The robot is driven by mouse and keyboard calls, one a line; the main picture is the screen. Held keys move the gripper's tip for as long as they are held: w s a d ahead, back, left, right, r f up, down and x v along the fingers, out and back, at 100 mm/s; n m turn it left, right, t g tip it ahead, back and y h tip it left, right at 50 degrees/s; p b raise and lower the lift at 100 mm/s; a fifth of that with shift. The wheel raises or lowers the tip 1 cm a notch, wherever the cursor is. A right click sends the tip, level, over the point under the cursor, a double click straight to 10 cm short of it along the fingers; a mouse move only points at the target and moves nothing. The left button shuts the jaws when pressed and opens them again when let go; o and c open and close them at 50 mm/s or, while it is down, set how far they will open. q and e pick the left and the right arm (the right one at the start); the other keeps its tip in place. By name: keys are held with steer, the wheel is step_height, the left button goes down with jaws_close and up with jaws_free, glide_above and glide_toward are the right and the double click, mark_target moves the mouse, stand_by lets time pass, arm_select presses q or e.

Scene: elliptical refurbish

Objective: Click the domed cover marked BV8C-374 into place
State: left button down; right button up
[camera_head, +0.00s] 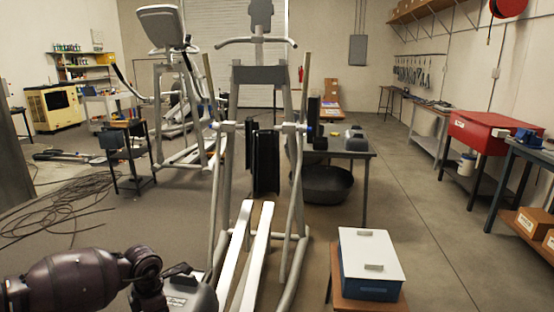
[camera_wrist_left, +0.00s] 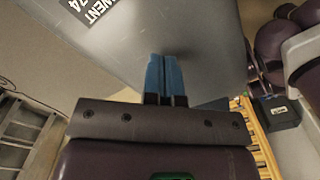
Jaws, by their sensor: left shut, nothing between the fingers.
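A grey housing with a rounded top (camera_head: 195,292) is at the bottom of the head view, partly cut off by the frame's lower edge. In the left wrist view a smooth grey surface (camera_wrist_left: 215,45) fills the upper middle, with a black label (camera_wrist_left: 88,8) at the top left. Only "VENT" and "74" can be read on it, so I cannot confirm the full mark. My left gripper (camera_wrist_left: 165,60) has its blue fingers together, empty, pointing at this surface. A dark shadow lies by the tips; I cannot tell whether they touch. My right gripper is not in view.
The elliptical trainer (camera_head: 255,150) stands ahead, its pale foot rails (camera_head: 258,250) close to the housing. A blue box with a white lid (camera_head: 370,262) sits on a low stand at right. Loose cables (camera_head: 65,205) lie on the left floor.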

arm_select(q)
steer(key=shift+r+p, duration=0.65)
steer(key=shift+r, duration=0.9)
steer(key=shift+r+p, duration=0.4)
steer(key=shift+r, duration=0.65)
steer(key=shift+w, duration=0.1)
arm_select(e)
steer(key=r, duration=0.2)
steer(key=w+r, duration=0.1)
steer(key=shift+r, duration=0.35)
